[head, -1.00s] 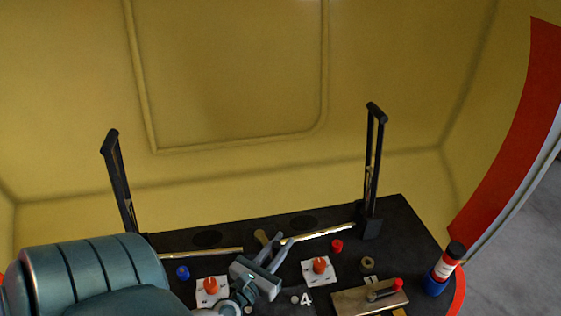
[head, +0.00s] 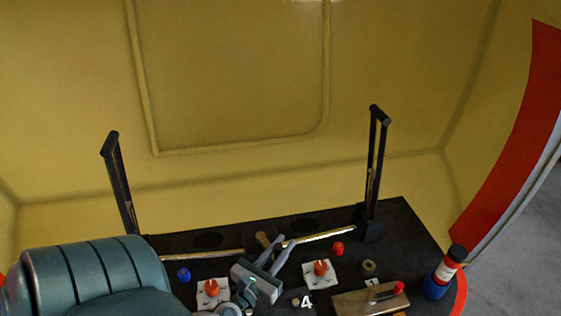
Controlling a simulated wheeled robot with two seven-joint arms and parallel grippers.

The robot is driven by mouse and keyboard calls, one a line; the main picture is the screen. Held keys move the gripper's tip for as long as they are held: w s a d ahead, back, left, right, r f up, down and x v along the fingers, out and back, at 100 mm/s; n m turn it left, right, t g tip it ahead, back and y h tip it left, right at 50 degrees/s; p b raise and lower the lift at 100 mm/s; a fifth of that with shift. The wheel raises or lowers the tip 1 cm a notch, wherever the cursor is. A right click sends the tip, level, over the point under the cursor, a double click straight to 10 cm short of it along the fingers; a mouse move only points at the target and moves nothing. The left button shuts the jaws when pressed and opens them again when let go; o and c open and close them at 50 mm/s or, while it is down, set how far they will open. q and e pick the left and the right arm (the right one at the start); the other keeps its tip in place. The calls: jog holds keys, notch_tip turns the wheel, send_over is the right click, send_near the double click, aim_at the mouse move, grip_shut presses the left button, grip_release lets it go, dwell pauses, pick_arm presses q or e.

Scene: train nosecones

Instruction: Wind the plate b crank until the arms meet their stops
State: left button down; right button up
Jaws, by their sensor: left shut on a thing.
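My left gripper (head: 284,240) is at the bottom centre, over the black deck, its two grey fingers pointing up and to the right. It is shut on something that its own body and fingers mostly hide. A tan piece (head: 262,240) shows just beside the fingertips; I cannot tell whether it is part of what is held. A crank with a red knob (head: 398,288) sits on a tan plate (head: 352,304) at the lower right, apart from the gripper. Two thin bright bars lie across the deck, one left (head: 200,254), one right (head: 325,237). My right gripper is not in view.
Black frames stand upright at left (head: 119,180) and right (head: 375,170). White pads with orange knobs lie left (head: 211,288) and right (head: 321,268) of the gripper. A red-and-blue bottle (head: 444,272) stands by the right edge. A yellow wall (head: 235,80) rises behind.

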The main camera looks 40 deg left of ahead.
pick_arm(q)
jog(key=shift+s+d+f+h, duration=0.1)
jog(key=shift+d+h, duration=0.05)
jog(key=shift+d, duration=0.3)
jog(key=shift+d+f+h, duration=0.1)
jog(key=shift+d+h, duration=0.05)
jog(key=shift+d, duration=0.3)
jog(key=c, duration=1.6)
grip_release()
jog(key=shift+d, duration=0.15)
jog(key=shift+d+r, duration=0.1)
jog(key=shift+r, duration=0.05)
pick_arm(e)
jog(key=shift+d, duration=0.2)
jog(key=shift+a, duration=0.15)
pick_arm(q)
jog(key=shift+s, duration=0.2)
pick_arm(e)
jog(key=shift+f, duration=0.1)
